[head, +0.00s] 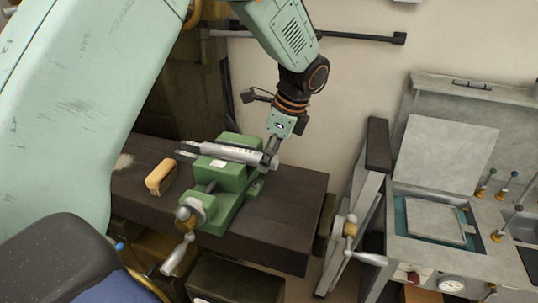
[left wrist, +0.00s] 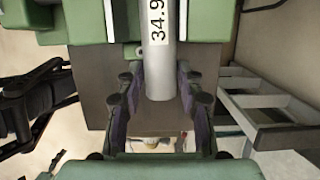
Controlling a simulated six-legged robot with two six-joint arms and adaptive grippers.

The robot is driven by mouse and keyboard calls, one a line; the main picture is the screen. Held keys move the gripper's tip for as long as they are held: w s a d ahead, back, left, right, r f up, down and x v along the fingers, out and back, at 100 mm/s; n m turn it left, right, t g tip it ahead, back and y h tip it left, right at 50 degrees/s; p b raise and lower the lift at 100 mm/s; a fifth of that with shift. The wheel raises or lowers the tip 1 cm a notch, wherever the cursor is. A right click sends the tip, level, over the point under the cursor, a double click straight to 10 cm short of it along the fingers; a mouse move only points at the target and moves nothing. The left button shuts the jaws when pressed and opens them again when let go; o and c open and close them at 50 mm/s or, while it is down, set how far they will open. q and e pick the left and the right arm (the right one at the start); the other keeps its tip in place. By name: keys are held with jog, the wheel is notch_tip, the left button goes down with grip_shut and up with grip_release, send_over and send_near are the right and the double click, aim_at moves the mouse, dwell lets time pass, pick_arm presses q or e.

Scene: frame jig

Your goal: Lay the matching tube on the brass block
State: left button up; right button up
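A silver-grey tube (head: 230,153) with a white label lies crosswise over the green vise (head: 228,178) on the dark bench. In the left wrist view the tube (left wrist: 160,75) reads "34.9", with the rest of the label cut off. My left gripper (head: 271,158) is at the tube's right end. I cannot tell whether the tube still touches the vise. A tan-yellow block (head: 160,177) lies on the bench left of the vise; I cannot tell if it is brass. My right gripper is not in view.
The bench (head: 285,225) is bare right of the vise. The vise handle (head: 180,250) juts out at the front. A grey machine (head: 440,235) with levers and a gauge stands at the right. A dark bar (head: 360,38) runs along the wall.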

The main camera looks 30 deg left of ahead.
pick_arm(q)
jog(key=o, duration=0.4)
jog(key=shift+w+a, duration=0.1)
jog(key=shift+c, duration=0.2)
jog(key=shift+r, duration=4.55)
jog(key=shift+f, duration=0.1)
notch_tip(320, 180, down, 9)
jog(key=shift+r, duration=0.1)
